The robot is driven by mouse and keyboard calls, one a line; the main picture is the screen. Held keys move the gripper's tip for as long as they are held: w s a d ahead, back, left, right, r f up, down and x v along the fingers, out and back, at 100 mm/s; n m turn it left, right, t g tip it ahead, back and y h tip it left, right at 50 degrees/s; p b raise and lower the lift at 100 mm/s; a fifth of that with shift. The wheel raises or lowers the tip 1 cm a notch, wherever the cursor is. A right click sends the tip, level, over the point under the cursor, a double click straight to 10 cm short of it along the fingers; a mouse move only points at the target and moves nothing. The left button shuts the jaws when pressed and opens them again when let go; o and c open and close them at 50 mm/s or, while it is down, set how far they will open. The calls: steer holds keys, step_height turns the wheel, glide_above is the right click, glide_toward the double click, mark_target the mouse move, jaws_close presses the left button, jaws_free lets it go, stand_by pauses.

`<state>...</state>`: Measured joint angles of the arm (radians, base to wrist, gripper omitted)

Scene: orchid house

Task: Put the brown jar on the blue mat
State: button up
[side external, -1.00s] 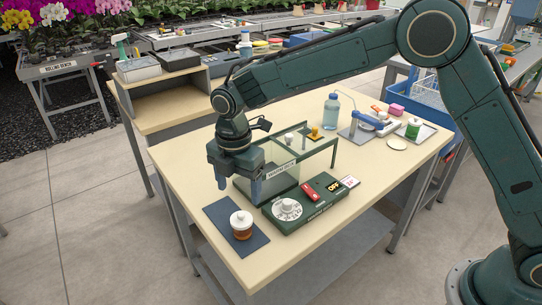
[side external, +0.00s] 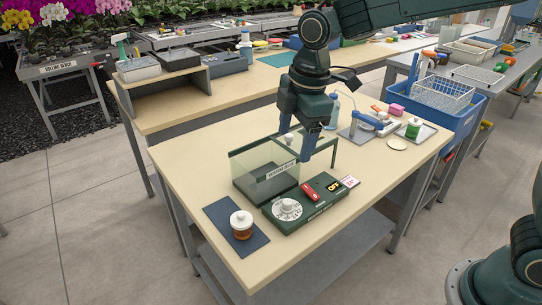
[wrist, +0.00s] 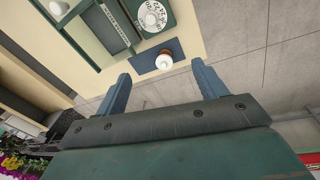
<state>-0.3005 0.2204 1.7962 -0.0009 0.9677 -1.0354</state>
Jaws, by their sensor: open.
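The brown jar (side external: 241,231) has a white lid and stands upright on the dark blue mat (side external: 221,213), toward the mat's front end. In the wrist view the jar's white lid (wrist: 165,62) and the mat (wrist: 141,64) show beyond my fingertips. My gripper (side external: 298,148) is open and empty. It is above the right end of the glass-walled case, up and to the right of the jar and well apart from it. In the wrist view the two blue fingers (wrist: 160,76) are spread wide with nothing between them.
The glass-walled case (side external: 268,184) and a green dial box (side external: 306,203) stand right beside the mat. A blue crate (side external: 462,128) stands beyond the table. The table's front left is clear.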

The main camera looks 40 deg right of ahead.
steer(key=s+d+r+m+t, duration=0.2)
steer(key=s+d+r+m, duration=0.4)
steer(key=s+d+m, duration=0.45)
steer(key=s+d+f+m+t, duration=0.1)
steer(key=s+m, duration=0.4)
steer(key=s, duration=0.8)
steer(key=shift+d+f+t+h, duration=0.3)
steer(key=shift+d+f+t, duration=0.1)
steer(key=shift+d+f, duration=0.25)
